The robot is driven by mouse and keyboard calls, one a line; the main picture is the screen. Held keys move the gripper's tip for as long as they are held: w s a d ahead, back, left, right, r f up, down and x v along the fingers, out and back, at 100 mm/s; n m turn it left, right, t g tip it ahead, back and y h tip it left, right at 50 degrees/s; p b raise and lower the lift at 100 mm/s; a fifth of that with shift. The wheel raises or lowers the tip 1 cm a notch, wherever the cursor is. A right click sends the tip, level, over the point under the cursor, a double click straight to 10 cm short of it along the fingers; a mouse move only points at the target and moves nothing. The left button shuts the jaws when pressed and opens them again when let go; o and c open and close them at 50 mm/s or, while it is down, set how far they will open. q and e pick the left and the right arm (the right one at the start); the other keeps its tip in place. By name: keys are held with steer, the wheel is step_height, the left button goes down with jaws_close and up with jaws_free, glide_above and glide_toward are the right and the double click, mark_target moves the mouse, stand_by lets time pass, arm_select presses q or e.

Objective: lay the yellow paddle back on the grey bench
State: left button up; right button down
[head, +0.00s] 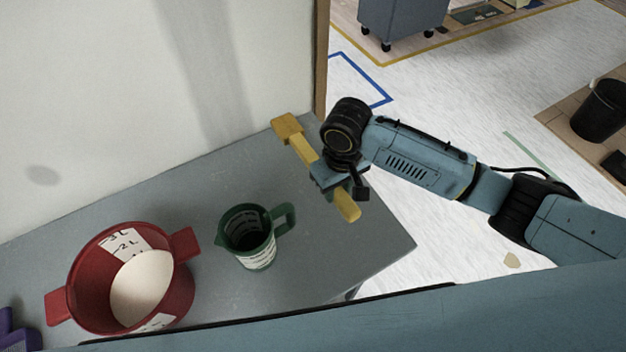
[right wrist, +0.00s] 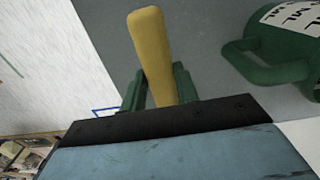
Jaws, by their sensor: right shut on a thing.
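The yellow paddle (head: 299,146) is in my right gripper (head: 341,186), over the right end of the grey bench (head: 330,255). Its wide end points to the wall and its handle end sticks out on the near side of the jaws. In the right wrist view the yellow handle (right wrist: 151,50) stands between the two green fingers of the right gripper (right wrist: 160,92), which are shut on it. I cannot tell whether the paddle touches the bench top. My left gripper is not in view.
A green measuring jug (head: 248,240) stands on the bench left of the paddle, its handle toward it. A red bucket (head: 95,285) with white contents is farther left, with a purple object (head: 15,330) at the edge. A wall rises behind. Bare bench lies between jug and paddle.

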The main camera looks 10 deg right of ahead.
mark_target(335, 218)
steer(key=shift+s+f, duration=0.3)
steer(key=shift+f, duration=0.05)
step_height(335, 218, down, 4)
steer(key=shift+r+b, duration=0.1)
steer(key=shift+b, duration=0.4)
steer(key=shift+f, duration=0.35)
step_height(335, 218, down, 3)
steer(key=shift+r+b, duration=0.15)
steer(key=shift+b, duration=0.15)
steer(key=shift+f+p, duration=0.35)
steer(key=shift+f, duration=0.45)
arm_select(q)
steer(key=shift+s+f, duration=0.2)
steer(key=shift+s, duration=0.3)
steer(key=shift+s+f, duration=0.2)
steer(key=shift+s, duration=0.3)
arm_select(e)
steer(key=c, duration=1.1)
jaws_free()
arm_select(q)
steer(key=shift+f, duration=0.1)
arm_select(e)
steer(key=shift+o, duration=0.2)
